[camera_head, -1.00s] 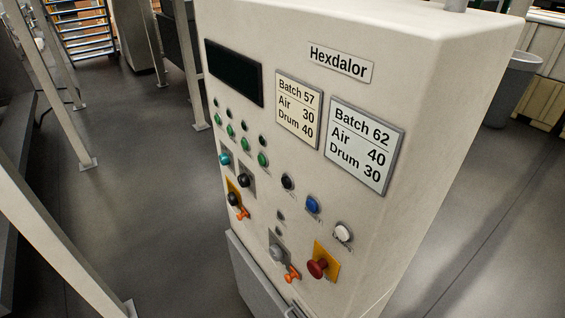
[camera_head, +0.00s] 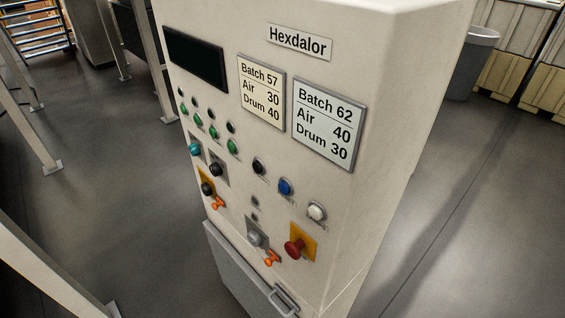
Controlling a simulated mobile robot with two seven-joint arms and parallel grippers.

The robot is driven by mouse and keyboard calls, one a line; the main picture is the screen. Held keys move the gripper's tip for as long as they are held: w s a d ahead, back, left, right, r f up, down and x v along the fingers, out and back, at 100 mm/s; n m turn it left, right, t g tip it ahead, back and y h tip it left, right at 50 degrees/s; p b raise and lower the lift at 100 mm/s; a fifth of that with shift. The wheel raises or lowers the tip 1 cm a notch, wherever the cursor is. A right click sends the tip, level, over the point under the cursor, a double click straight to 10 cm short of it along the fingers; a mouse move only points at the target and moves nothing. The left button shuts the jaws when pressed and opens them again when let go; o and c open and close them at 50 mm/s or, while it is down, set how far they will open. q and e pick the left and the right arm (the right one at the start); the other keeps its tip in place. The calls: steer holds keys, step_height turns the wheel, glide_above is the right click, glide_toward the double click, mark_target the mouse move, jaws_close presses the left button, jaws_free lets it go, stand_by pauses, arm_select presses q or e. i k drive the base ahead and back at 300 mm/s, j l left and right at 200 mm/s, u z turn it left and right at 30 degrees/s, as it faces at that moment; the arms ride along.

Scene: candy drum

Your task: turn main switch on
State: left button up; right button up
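A cream control cabinet (camera_head: 385,120) labelled Hexdalor stands in front of me. On its face, a black rotary knob (camera_head: 207,189) sits on a yellow plate at the lower left, with an orange tag (camera_head: 217,203) beside it. A grey knob (camera_head: 254,239) is lower down, with another orange tag (camera_head: 271,258) beside it. A red mushroom button (camera_head: 293,248) is on a yellow plate at the right. The small labels are too blurred to read, so I cannot tell which knob is the main switch or its position. Neither gripper is in view.
The cabinet also has a dark display (camera_head: 196,58), two batch plates, green buttons, and black, blue (camera_head: 286,187) and white (camera_head: 316,212) buttons. A lower grey door (camera_head: 240,275) has a handle. Metal posts stand at left; a grey bin (camera_head: 470,65) is behind right.

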mark_target(206, 189)
steer(key=i+j+z, duration=0.45)
steer(key=j, duration=0.4)
steer(key=i+j+z, duration=0.2)
steer(key=j, duration=0.3)
steer(key=i+j+z, duration=0.2)
steer(key=j, duration=0.3)
steer(key=i+j+z, duration=0.2)
steer(key=j, duration=0.35)
steer(key=j+z, duration=0.25)
steer(key=j, duration=0.3)
steer(key=i+j+z, duration=0.2)
steer(key=j, duration=0.4)
steer(key=k, duration=0.1)
